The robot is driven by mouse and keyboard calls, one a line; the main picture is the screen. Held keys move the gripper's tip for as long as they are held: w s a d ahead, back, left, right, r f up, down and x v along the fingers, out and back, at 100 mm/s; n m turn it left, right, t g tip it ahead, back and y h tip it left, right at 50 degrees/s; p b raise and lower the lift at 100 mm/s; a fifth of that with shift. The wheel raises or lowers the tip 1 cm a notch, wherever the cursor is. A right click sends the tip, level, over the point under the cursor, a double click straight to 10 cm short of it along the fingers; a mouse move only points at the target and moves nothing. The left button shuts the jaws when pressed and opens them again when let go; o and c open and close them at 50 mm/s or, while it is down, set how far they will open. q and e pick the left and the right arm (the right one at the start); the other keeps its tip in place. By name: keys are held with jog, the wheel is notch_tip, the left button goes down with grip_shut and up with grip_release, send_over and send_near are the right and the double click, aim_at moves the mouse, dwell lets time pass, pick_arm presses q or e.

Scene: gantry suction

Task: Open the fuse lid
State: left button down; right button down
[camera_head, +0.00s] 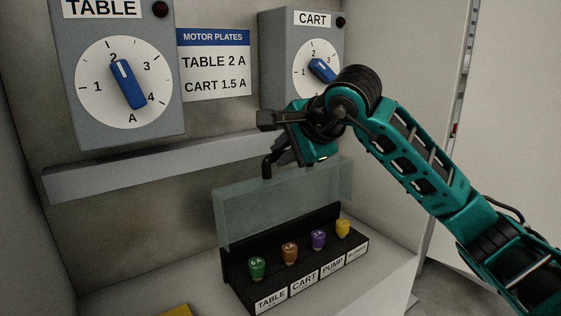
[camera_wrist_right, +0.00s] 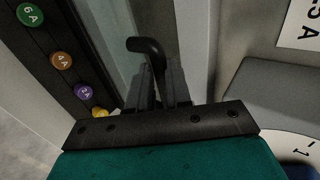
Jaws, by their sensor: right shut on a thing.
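The fuse lid (camera_head: 235,215) is a clear, tinted panel. It stands raised and roughly upright along the back of the black fuse box (camera_head: 237,283), leaving the fuses in front uncovered. Its black bent handle (camera_head: 267,166) is at the top edge and also shows in the wrist view (camera_wrist_right: 148,46). My right gripper (camera_head: 280,157) is at the lid's top edge, and its fingers (camera_wrist_right: 160,85) are closed on the handle. The fingers hide part of the handle. My left gripper is not in view.
Green (camera_head: 257,268), brown (camera_head: 290,253), purple (camera_head: 318,240) and yellow (camera_head: 343,228) fuses stand in the box. A grey ledge (camera_head: 150,169) runs behind the lid. TABLE (camera_head: 165,110) and CART (camera_head: 275,60) dial boxes hang above. A yellow item (camera_head: 174,311) lies at the bottom edge.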

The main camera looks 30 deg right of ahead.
jog(key=shift+s+d+f+t+b, duration=0.1)
jog(key=shift+s+f+t+b, duration=0.25)
jog(key=shift+b, duration=0.2)
jog(key=shift+s+r+t+b, duration=0.2)
jog(key=shift+s+t+b, duration=0.15)
jog(key=shift+s+b, duration=0.35)
jog(key=c, duration=1.1)
grip_release()
jog(key=shift+w, duration=0.1)
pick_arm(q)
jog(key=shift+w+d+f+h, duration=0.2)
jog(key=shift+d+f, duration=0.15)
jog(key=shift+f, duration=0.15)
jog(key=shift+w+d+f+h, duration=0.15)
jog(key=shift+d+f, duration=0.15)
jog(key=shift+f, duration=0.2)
pick_arm(e)
jog(key=shift+o, duration=0.2)
